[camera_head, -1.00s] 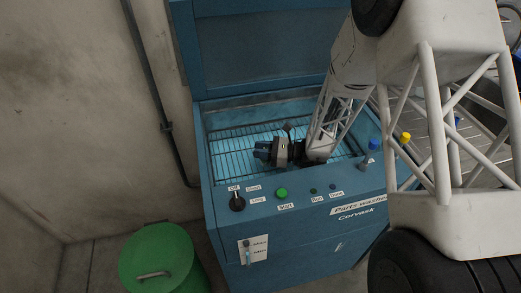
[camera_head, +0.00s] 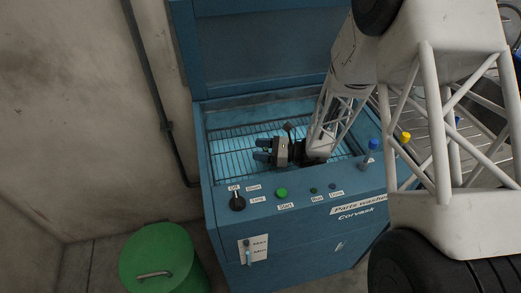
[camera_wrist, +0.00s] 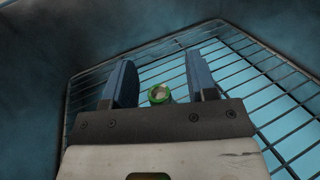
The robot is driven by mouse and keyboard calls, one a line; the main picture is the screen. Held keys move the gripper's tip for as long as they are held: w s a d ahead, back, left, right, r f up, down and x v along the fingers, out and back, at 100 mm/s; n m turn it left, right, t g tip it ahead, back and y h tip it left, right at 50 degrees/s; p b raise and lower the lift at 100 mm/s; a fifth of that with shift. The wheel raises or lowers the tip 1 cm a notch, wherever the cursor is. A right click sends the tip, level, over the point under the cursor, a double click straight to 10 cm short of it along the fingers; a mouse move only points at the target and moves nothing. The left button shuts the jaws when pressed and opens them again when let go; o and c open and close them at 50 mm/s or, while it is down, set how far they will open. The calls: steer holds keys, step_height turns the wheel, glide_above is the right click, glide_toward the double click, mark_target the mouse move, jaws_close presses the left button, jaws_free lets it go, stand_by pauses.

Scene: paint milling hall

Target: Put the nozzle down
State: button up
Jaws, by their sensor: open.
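The nozzle (camera_wrist: 159,94) shows in the wrist view as a small green ring-like piece with a pale centre. It is at the wire rack (camera_wrist: 275,88) inside the blue parts washer (camera_head: 300,218), between my two blue fingers. My gripper (camera_wrist: 163,78) is open, with a gap between each finger and the nozzle. In the head view my gripper (camera_head: 263,151) reaches low into the basin, just above the rack. The nozzle cannot be made out there. Whether its underside touches the rack is hard to tell.
The washer's raised lid (camera_head: 262,50) stands behind the basin. Its front panel carries a black knob (camera_head: 237,203) and a green button (camera_head: 282,193). A blue-topped fitting (camera_head: 373,147) stands at the right rim. A green bin (camera_head: 160,258) is at front left. The rack's left part is free.

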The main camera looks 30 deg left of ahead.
steer(key=shift+v, duration=1.95)
steer(key=shift+w+d+r, duration=0.15)
steer(key=shift+w+r, duration=0.05)
steer(key=shift+r, duration=0.2)
steer(key=d+r+n+t+h, duration=0.2)
steer(key=d+r+n+h, duration=0.4)
steer(key=d+r, duration=1.05)
steer(key=s+d+r+n+t+h, duration=0.2)
steer(key=s+d+r+h, duration=0.1)
steer(key=s+d, duration=0.4)
steer(key=s+d+r+n+t+h, duration=0.2)
steer(key=s+d, duration=0.5)
steer(key=d, duration=0.7)
steer(key=s+d+r+n+t+h, duration=0.3)
steer(key=s+d+r+h, duration=0.2)
steer(key=d, duration=0.6)
step_height(320, 180, up, 2)
steer(key=s, duration=0.3)
steer(key=shift+d+t+h, duration=0.15)
steer(key=shift+t+h, duration=0.15)
steer(key=shift+h, duration=0.1)
steer(key=shift+w, duration=0.1)
